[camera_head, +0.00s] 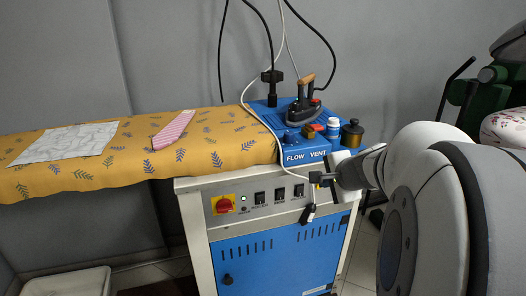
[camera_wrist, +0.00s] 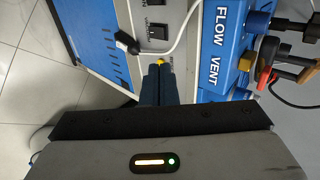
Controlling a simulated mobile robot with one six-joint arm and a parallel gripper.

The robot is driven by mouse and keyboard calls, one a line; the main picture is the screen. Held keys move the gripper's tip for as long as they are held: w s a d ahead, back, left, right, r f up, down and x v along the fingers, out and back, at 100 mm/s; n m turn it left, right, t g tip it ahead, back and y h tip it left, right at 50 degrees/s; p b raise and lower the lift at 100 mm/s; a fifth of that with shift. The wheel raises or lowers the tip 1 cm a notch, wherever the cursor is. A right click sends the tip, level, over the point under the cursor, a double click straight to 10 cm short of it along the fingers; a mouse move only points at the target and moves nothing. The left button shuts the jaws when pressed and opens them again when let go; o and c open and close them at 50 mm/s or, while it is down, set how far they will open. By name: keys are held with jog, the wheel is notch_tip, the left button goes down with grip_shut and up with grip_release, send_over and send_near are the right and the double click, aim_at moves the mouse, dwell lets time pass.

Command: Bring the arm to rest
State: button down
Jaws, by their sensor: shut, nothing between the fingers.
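My gripper (camera_head: 318,178) is at the front right of the blue and white ironing station, close to its control panel (camera_head: 262,199). Its fingers are together with nothing between them. In the wrist view my gripper (camera_wrist: 159,75) points at the panel edge, beside the blue FLOW VENT top (camera_wrist: 222,60). A white cable (camera_wrist: 180,35) hangs near the fingertips. My white and grey arm reaches in from the right of the head view and hides part of the station's right side.
A white bin (camera_head: 75,283) is at lower left.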

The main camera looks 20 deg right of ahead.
jog(key=s+a+r+n+g+y+p, duration=0.1)
jog(key=s+a+r+n+g+p, duration=0.1)
jog(key=s+a+r+n+p, duration=0.5)
jog(key=s+a+r+n+g+y+p, duration=0.1)
jog(key=s+a+r+n+g+p, duration=0.3)
jog(key=a+p, duration=0.5)
jog(key=s+r+n+g+h+p, duration=0.1)
jog(key=s+r+n+h+p, duration=0.1)
jog(key=s+r+n+p, duration=0.4)
jog(key=shift+s+a+r+n+p, duration=0.3)
jog(key=shift+p, duration=0.95)
